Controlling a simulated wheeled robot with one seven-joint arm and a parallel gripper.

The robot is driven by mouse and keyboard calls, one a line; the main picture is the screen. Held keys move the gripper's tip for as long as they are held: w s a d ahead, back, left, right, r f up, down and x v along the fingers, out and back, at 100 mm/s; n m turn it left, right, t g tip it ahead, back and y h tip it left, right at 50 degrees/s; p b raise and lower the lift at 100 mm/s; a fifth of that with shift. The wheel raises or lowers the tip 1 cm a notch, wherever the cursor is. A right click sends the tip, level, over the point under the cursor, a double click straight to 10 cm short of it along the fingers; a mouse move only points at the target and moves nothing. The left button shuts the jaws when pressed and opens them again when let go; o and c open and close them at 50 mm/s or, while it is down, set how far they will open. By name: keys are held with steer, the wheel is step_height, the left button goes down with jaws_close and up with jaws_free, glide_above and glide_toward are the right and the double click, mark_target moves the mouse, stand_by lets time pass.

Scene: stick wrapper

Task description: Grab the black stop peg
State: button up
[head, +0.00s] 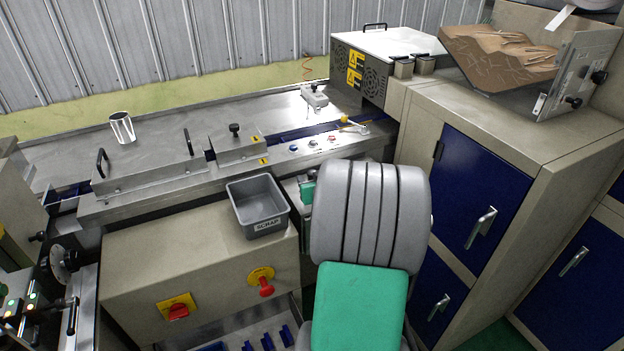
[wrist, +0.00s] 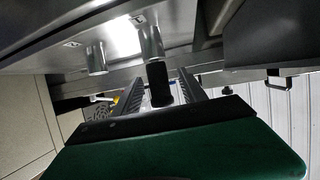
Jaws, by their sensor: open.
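A black, round-ended peg (wrist: 158,84), which looks like the stop peg, shows in the wrist view. It stands between the two dark ribbed fingers of my gripper (wrist: 162,74). The fingers are apart, with a gap visible on both sides of the peg. Whether the fingers overlap the peg in depth is hard to tell. In the head view my grey and green arm covers the area to the right of the scrap bin, and the peg cannot be made out there. A small green part (head: 307,192) shows beside my arm; the fingers are hidden.
The grey scrap bin (head: 257,205) is close left of my arm. Metal cylinders (wrist: 151,45) hang near the fingers in the wrist view. The steel machine bed (head: 170,120) with handled covers runs behind. A blue-doored cabinet (head: 485,190) stands on the right. A red knob (head: 266,288) juts from the front.

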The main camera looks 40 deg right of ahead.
steer(key=shift+c, duration=0.6)
jaws_close()
